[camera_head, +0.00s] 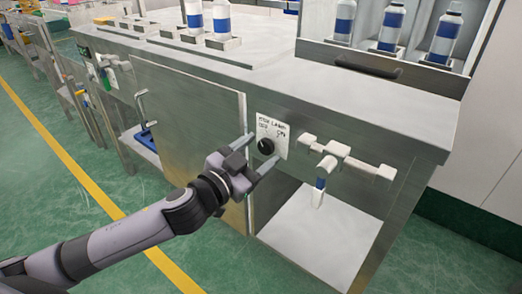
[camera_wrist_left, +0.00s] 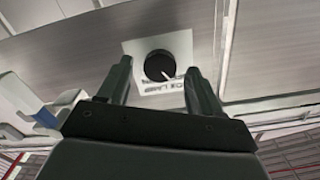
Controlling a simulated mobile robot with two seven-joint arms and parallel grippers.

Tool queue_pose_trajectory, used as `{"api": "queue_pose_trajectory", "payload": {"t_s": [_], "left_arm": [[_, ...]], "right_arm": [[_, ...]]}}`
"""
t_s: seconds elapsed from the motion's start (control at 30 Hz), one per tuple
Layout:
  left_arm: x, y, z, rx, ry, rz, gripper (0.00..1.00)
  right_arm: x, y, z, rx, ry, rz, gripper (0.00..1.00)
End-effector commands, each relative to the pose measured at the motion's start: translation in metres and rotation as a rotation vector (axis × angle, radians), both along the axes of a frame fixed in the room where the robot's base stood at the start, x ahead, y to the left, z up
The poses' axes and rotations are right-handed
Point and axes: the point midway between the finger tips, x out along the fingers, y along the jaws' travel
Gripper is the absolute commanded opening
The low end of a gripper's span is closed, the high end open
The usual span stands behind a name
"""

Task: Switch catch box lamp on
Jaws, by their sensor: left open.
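A black rotary knob (camera_head: 266,146) sits on a white label plate (camera_head: 279,131) on the front of the steel bench. My right gripper is not in view.
Right of the knob, a white valve-like fitting (camera_head: 335,150) sticks out above an open bay with a pale floor (camera_head: 320,235). A steel door (camera_head: 190,125) is left of it. Green floor is free at front left.

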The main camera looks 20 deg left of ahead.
Motion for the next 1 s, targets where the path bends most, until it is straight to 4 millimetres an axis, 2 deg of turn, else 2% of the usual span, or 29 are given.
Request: {"api": "queue_pose_trajectory", "payload": {"t_s": [0.2, 0.5, 0.53, 0.6, 0.7, 1.0], "left_arm": [[0.0109, -0.0041, 0.0001, 0.001, -0.001, 0.0, 0.65], [0.0117, -0.0046, 0.0002, 0.0, 0.0, -0.001, 0.65], [0.0118, -0.0045, 0.0001, 0.0, 0.0, -0.001, 0.58], [0.0117, -0.0045, 0.0002, 0.0, 0.0, -0.001, 0.36], [0.0117, -0.0045, 0.0001, 0.0, 0.0, 0.0, 0.09], [0.0115, -0.0045, 0.0008, 0.024, -0.008, -0.001, 0.09]], "right_arm": [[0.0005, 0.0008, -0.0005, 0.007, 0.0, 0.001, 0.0], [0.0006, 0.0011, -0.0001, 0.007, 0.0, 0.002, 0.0], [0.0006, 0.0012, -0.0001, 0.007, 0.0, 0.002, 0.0], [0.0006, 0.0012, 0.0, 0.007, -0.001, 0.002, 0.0], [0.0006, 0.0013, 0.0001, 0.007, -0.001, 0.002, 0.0], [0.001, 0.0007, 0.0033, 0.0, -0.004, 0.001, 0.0]]}}
